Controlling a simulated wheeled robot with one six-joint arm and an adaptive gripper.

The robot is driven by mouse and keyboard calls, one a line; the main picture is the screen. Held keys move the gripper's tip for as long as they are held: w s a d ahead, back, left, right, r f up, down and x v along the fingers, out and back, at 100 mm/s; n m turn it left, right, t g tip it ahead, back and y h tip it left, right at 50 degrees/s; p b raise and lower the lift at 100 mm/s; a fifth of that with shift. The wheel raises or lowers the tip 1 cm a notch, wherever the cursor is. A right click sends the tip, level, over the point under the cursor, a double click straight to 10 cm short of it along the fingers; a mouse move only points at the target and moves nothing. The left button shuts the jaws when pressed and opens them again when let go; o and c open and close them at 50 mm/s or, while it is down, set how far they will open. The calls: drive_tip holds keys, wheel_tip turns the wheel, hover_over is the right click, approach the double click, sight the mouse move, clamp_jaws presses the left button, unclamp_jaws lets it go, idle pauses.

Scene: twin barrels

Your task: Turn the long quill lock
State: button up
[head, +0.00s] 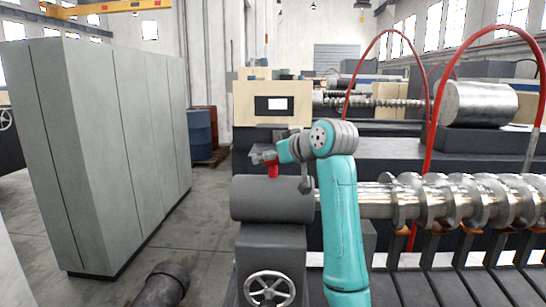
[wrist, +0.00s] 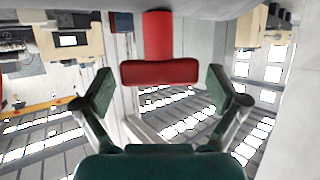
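The long quill lock is a red T-shaped handle (head: 271,170) standing on top of the grey tailstock cylinder (head: 268,200). In the wrist view its red crossbar (wrist: 160,72) and stem show at top centre. My gripper (head: 262,158) is at the lock, above the cylinder. In the wrist view my gripper (wrist: 160,92) has its two green-padded fingers spread, one on each side of the crossbar, with gaps visible on both sides. I cannot tell how far the crossbar reaches in depth between the pads.
A handwheel (head: 270,289) is on the tailstock front. A large steel screw (head: 455,200) runs right from the tailstock. Floor is free between cabinets and machine, except a dark cylinder (head: 163,285) in front.

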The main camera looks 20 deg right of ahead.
drive_tip(key=c, duration=0.9)
drive_tip(key=shift+n+y, duration=0.3)
drive_tip(key=n+g+y, duration=0.3)
drive_tip(key=n+y, duration=0.1)
drive_tip(key=shift+d, duration=0.1)
drive_tip(key=n+g+y, duration=0.1)
drive_tip(key=n+g, duration=0.1)
drive_tip(key=n, duration=0.1)
drive_tip(key=n+g+y, duration=0.2)
drive_tip(key=g, duration=0.1)
drive_tip(key=shift+n+y, duration=0.3)
drive_tip(key=shift+n, duration=0.1)
drive_tip(key=shift+g, duration=0.4)
drive_tip(key=o, duration=1.1)
drive_tip(key=shift+o, duration=0.2)
